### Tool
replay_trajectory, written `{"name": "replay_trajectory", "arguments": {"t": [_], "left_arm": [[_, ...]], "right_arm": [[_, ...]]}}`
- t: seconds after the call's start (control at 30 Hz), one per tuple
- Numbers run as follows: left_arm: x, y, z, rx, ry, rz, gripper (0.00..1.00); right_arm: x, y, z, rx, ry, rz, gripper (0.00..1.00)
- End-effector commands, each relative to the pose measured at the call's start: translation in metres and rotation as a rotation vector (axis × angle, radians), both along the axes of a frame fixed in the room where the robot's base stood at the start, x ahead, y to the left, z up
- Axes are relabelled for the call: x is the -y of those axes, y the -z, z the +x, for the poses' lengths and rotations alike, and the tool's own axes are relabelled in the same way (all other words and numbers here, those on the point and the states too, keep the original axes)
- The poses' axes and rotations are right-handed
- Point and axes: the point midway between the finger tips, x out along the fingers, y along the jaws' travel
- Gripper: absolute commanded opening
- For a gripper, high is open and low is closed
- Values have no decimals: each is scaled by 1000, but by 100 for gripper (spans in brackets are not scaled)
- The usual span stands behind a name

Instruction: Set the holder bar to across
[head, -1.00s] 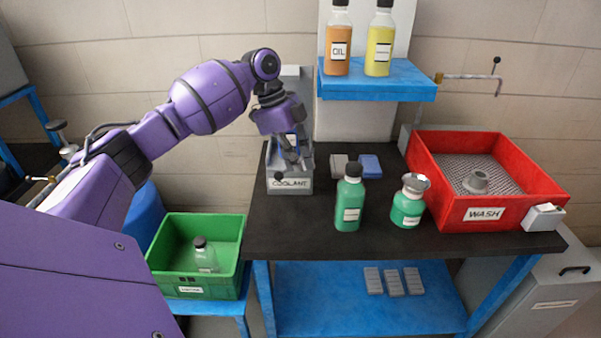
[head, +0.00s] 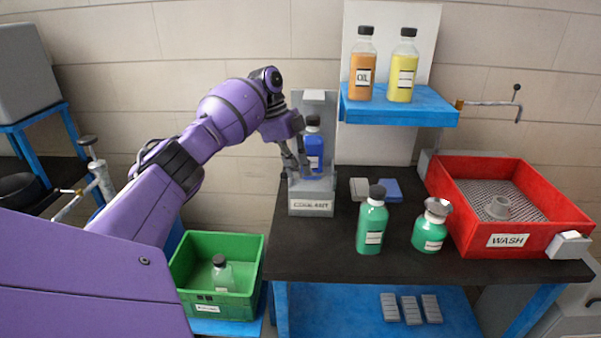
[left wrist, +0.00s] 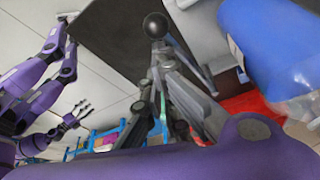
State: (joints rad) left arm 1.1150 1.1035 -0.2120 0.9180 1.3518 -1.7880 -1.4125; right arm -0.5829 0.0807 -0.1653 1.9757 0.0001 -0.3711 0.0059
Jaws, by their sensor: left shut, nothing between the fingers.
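The grey holder labelled COOLANT (head: 311,207) stands at the back left of the dark bench, with a blue bottle (head: 313,150) upright in it. The bottle also shows large at the right of the left wrist view (left wrist: 275,45). My left gripper (head: 298,170) is shut and empty at the holder's left front, beside the bottle. In the left wrist view, a black ball knob (left wrist: 155,25) on a grey stem is just beyond the fingers (left wrist: 163,75). The bar's angle is unclear, partly hidden by the fingers. My right gripper (left wrist: 78,114) is far off there, its fingers spread.
A green bottle (head: 372,222) and a green flask (head: 431,228) stand right of the holder. A red WASH tray (head: 508,240) is at the right. A blue shelf (head: 400,112) with two bottles overhangs the back. A green crate (head: 215,298) sits lower left.

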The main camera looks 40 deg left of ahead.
Motion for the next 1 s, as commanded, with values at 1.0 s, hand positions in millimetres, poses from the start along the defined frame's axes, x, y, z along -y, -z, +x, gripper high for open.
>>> {"name": "replay_trajectory", "arguments": {"t": [1.0], "left_arm": [[3,-4,4,3,1,-1,0]], "right_arm": [[1,-8,6,12,-5,-2,63]]}}
